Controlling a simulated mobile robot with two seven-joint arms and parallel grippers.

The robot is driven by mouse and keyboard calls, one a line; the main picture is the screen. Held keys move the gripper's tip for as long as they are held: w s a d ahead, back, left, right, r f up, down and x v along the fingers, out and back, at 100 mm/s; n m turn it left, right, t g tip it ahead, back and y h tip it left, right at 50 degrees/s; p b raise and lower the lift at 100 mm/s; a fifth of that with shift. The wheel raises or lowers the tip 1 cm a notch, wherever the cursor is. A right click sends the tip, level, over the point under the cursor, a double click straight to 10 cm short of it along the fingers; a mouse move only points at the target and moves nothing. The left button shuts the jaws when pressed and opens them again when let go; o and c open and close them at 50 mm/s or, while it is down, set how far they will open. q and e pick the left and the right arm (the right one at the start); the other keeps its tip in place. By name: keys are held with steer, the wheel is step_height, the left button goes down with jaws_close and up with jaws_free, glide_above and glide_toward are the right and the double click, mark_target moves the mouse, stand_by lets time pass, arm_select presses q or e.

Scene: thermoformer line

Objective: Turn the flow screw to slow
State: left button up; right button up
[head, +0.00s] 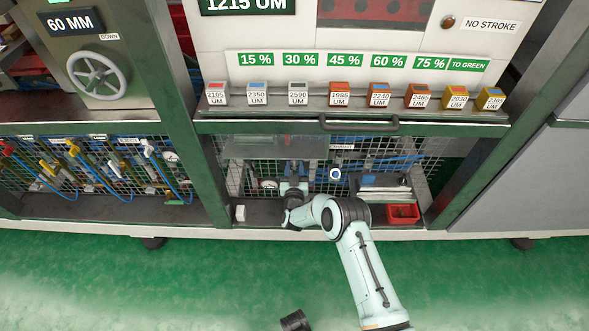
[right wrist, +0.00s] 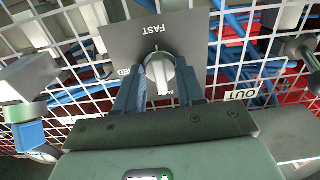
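The flow screw (right wrist: 161,73) is a pale round knob with a raised bar, on a grey plate behind the wire mesh opening. In the right wrist view the word FAST shows upside down on the plate (right wrist: 158,32); a label by my right finger is mostly covered, with only a few letters showing. My right gripper (right wrist: 161,85) has a finger on each side of the knob, close against it, and looks shut on it. In the head view my right gripper (head: 292,190) reaches into the lower bay and hides the screw.
Wire mesh and blue hoses surround the plate. An OUT label (right wrist: 241,95) is right of the fingers. In the head view a red bin (head: 403,214) stands right of my arm and a small white block (head: 240,213) left. A handle bar (head: 358,125) runs above the bay.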

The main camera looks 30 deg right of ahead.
steer(key=shift+s+a, duration=0.3)
steer(key=shift+s, duration=0.1)
arm_select(q)
steer(key=s+d+r+g+p, duration=0.1)
steer(key=s+d+r+p, duration=0.1)
steer(key=s, duration=0.3)
steer(key=shift+d+r+g+h+p, duration=0.25)
steer(key=shift+r+g+h+p, duration=0.15)
steer(key=shift+r+p, duration=0.4)
arm_select(e)
steer(key=v, duration=1.2)
steer(key=shift+s, duration=0.25)
arm_select(q)
steer(key=shift+r, duration=0.15)
